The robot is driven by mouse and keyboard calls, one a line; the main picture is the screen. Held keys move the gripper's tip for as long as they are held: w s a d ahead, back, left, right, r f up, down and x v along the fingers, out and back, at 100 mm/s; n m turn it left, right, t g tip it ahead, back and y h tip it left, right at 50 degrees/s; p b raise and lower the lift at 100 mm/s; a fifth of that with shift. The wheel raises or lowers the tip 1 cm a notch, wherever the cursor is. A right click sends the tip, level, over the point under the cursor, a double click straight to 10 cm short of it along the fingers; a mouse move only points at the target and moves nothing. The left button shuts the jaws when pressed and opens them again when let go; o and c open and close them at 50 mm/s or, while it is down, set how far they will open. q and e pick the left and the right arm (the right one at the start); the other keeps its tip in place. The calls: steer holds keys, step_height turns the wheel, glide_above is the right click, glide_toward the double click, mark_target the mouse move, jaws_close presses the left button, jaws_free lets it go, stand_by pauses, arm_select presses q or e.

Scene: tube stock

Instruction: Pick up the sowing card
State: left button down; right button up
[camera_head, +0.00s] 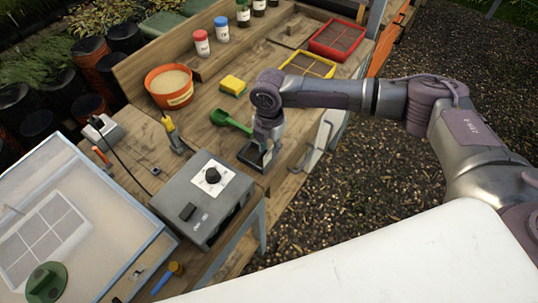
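I cannot make out the sowing card for certain in the head view. My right gripper (265,148) points down at the bench's front edge, over a small dark square tray (246,156). Its fingertips are small and overlap the tray, so I cannot tell whether they are open or shut, or whether they touch anything. A small pale patch shows by the fingertips; I cannot tell what it is. My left gripper is not in view.
A grey control box (205,207) with a black knob stands left of the gripper. A green scoop (228,121), a yellow sponge (233,85) and an orange bucket (170,88) lie behind. Red (337,38) and yellow (308,65) trays are at the back right. A framed panel (75,222) fills the left.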

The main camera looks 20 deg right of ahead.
mark_target(269, 158)
steer(key=shift+f, duration=1.25)
jaws_close()
steer(key=shift+r, duration=0.1)
